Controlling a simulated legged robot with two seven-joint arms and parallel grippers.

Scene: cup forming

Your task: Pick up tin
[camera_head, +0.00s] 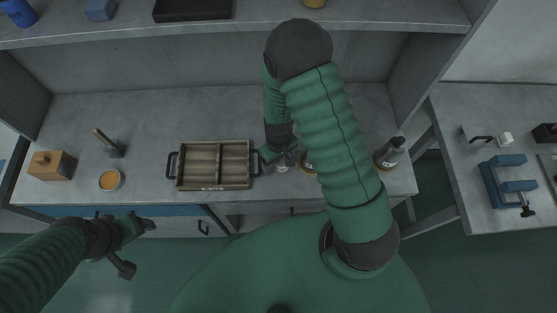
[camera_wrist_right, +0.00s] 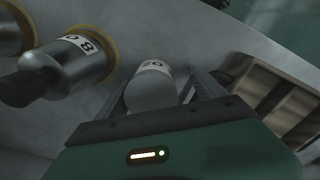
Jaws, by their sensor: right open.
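A small grey cylindrical tin (camera_wrist_right: 150,92) with a white label reading 20 shows in the right wrist view, between the two fingers of my right gripper (camera_wrist_right: 165,85). The fingers are apart, and I cannot tell whether either touches the tin. In the head view the right gripper (camera_head: 281,153) is over the workbench, just right of the wooden tray, with part of the tin (camera_head: 281,168) below it. My right arm hides much of this area. My left gripper (camera_head: 137,245) is off the bench's front edge at lower left, with no object visible in it; its jaw state is unclear.
The wooden tray (camera_head: 213,187) with dark handles is close left of the right gripper. Grey bottles with yellowish bases (camera_wrist_right: 75,62) stand close by; one bottle (camera_head: 390,153) is at the bench's right end. An orange-filled cup (camera_head: 110,180) and wooden box (camera_head: 52,166) are left.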

